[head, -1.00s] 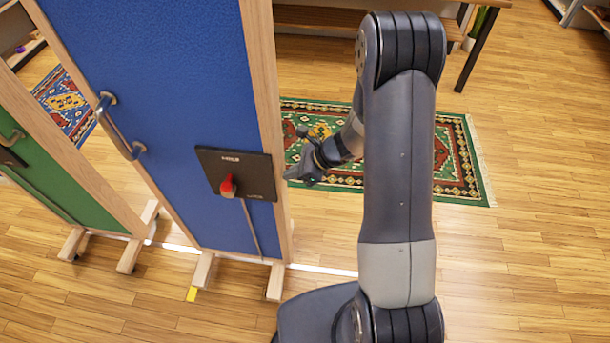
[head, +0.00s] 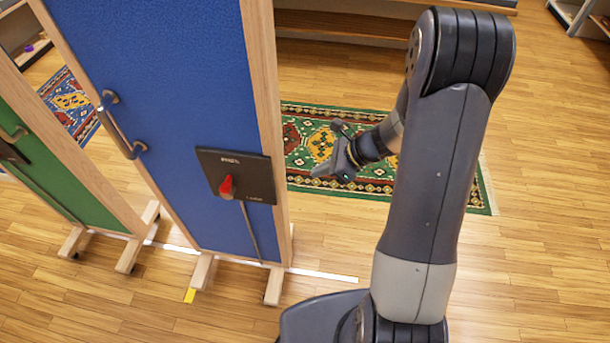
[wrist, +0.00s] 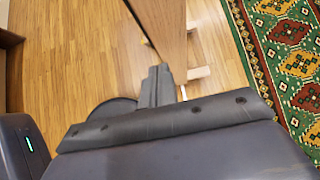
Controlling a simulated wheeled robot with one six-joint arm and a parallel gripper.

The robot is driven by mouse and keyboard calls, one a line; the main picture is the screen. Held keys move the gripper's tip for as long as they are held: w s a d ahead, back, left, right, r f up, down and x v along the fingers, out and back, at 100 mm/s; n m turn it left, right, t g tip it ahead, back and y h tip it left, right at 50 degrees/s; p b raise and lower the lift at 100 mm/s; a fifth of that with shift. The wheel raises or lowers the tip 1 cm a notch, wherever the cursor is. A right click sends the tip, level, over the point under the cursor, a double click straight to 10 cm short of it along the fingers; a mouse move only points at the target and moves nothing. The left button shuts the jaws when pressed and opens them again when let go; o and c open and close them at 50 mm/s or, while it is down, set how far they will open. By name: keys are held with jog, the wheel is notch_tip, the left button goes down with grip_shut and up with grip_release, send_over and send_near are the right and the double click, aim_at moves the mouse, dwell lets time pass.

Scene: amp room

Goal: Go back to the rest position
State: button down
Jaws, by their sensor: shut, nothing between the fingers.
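My gripper (head: 328,172) is in the head view to the right of the blue panel, over the green patterned rug, and holds nothing. In the wrist view my gripper's fingers (wrist: 157,85) are together, pointing toward the wooden edge of a panel. The blue panel (head: 165,70) stands upright in a wooden frame. It carries a dark plate (head: 250,188) with a red knob (head: 227,186) and a metal handle (head: 122,130). My gripper is apart from the panel.
A green panel (head: 60,160) stands at the left. The rug (head: 300,118) lies on the wooden floor behind my arm; it also shows in the wrist view (wrist: 300,65). A wooden bench (head: 340,25) is at the back. Floor on the right is clear.

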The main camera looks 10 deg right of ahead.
jog(key=v, duration=0.4)
jog(key=shift+d, duration=0.15)
send_near(281, 180)
jog(key=shift+p+x, duration=0.3)
jog(key=shift+x, duration=2.95)
jog(key=shift+w+d, duration=0.1)
